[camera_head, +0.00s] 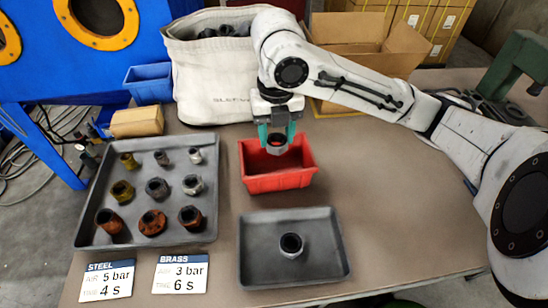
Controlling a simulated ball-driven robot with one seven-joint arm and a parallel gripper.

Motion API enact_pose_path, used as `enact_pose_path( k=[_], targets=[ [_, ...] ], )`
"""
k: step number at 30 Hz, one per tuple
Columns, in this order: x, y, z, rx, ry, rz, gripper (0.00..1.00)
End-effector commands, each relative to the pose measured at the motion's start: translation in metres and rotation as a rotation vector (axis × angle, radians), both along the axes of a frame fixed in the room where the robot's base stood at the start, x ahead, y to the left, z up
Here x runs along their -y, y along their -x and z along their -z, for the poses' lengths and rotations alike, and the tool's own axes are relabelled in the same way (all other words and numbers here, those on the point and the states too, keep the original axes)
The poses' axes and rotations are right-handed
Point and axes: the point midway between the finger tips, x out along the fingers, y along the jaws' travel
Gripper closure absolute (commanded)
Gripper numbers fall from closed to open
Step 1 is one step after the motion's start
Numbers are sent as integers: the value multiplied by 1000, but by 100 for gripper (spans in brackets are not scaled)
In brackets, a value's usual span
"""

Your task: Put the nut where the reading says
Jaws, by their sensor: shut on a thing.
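My gripper (277,134), with teal fingers, is shut on a grey nut (276,147). It holds the nut over the red bin (278,182), near its back edge; I cannot tell the exact height. A dark grey tray (262,273) in front of the bin holds one dark nut (291,245). The larger grey tray (90,187) at left holds several nuts and fittings in rows, some brass-yellow, some grey, some rusty. Two cards lie at the front: the steel card (107,280) reads 5 bar, 4 s; the brass card (180,274) reads 3 bar, 6 s.
A blue cabinet (50,65) with yellow-ringed ports stands at back left, with a blue bin (148,83) beside it. A white fabric bag (213,82), an open cardboard box (370,48) and a green machine (518,70) stand behind. The table right of the bin is clear.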

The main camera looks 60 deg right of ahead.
Motion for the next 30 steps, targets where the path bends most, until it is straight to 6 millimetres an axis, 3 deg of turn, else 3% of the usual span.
enact_pose_path(
  k=[7, 14, 21, 30],
  targets=[
    [-1, 0, 46, -1, -4, 3, 96],
    [0, 0, 63, 0, -1, 2, 96],
    [0, 1, 93, -2, -1, 3, 96],
    [0, 0, 97, 1, -1, 0, 96]
  ],
)
